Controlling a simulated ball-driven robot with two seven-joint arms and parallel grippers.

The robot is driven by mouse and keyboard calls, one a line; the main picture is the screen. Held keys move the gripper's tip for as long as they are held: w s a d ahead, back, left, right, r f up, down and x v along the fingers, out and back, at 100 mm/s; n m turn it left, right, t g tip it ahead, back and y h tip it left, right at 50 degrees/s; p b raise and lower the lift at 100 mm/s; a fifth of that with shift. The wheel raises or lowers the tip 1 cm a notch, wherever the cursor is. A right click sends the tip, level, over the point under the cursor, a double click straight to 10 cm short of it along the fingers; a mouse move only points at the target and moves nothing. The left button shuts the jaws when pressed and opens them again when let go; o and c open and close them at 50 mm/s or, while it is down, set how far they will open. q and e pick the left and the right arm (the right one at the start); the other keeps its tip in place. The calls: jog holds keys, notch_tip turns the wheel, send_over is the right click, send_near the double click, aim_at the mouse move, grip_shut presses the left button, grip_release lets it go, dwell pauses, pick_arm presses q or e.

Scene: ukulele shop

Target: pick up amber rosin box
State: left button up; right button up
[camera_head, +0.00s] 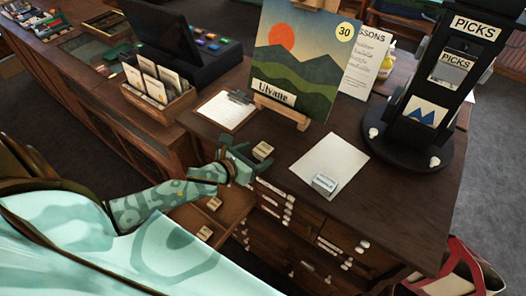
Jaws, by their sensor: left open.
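A small tan box (263,150), which looks like the amber rosin box, sits on the dark wooden counter (408,195) near its front edge. Its label is too small to read. My left gripper (243,161), green, is open just left of this box, its fingers close to it; I cannot tell whether they touch. Two similar small tan boxes, one farther back (213,203) and one nearer (204,233), sit in an open drawer below my left forearm. Another small box with a pale blue-grey top (324,183) rests on a white sheet (334,158). My right gripper is not in view.
A black picks stand (408,130) is at right. A card box (158,93) and dark register (165,40) are at left. Drawers with white knobs (285,212) line the counter front.

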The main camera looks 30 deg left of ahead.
aim_at(266, 146)
pick_arm(q)
jog(key=x, duration=0.5)
jog(key=shift+w+r, duration=0.25)
jog(key=shift+w, duration=0.1)
jog(key=shift+a, duration=0.1)
jog(key=c, duration=1.1)
jog(key=shift+o, duration=0.2)
jog(key=shift+r, duration=0.15)
